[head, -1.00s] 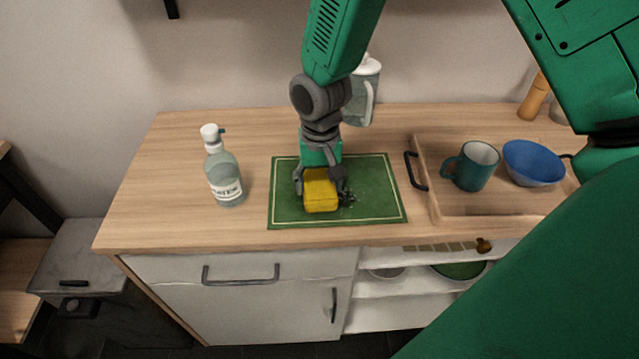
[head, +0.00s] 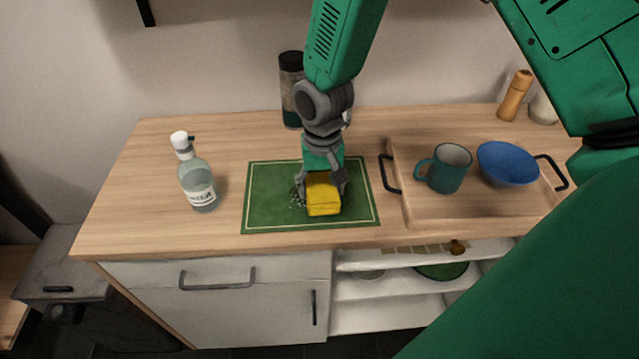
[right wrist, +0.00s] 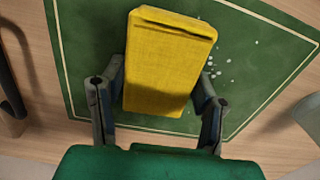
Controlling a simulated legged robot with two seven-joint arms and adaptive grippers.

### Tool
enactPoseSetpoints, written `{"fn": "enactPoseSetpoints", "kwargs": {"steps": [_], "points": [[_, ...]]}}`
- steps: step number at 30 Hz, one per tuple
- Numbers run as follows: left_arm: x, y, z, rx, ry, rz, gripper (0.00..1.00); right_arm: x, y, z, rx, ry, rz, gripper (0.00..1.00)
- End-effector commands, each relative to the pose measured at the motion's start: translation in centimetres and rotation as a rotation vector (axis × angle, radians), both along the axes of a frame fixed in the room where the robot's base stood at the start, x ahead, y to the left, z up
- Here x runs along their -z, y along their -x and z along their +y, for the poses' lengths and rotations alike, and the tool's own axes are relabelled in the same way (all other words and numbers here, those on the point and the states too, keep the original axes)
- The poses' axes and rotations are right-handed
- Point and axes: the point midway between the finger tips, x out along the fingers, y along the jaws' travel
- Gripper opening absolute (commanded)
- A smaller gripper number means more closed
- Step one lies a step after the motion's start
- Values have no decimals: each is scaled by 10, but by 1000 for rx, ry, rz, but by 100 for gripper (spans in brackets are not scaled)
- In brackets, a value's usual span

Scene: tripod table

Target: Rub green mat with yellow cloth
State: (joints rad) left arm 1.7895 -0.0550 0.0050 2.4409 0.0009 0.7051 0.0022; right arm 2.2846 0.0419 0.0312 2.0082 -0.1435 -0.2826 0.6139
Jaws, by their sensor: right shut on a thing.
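The yellow cloth (head: 323,196), a folded block, is on or just above the green mat (head: 265,210), right of its middle in the head view. My right gripper (head: 322,182) points down from above and is shut on the cloth. In the right wrist view the cloth (right wrist: 165,70) sits between the two fingers (right wrist: 158,100), with the green mat (right wrist: 240,75) behind it. Pale specks (head: 297,198) lie on the mat just left of the cloth; they also show in the right wrist view (right wrist: 218,68). The cloth's underside is hidden. My left gripper is not in view.
A clear bottle (head: 198,185) with a white cap stands left of the mat. A wooden tray (head: 440,208) with a teal mug (head: 445,172) and a blue bowl (head: 507,165) is on the right. A dark container (head: 291,85) stands behind the gripper. Bare worktop surrounds the mat.

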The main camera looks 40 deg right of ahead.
Motion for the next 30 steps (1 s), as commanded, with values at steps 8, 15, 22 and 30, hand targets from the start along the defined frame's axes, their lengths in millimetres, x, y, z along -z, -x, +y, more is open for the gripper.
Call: {"fn": "enactPoseSetpoints", "kwargs": {"steps": [8,15,22,30], "points": [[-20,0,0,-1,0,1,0,-22,-1,-6,-2,-2,-3,28],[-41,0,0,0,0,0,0,-43,-1,-7,-3,1,0,28],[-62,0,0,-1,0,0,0,-64,-2,-10,-3,0,0,28],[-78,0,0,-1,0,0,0,-80,-3,-14,-3,-2,0,28]]}}
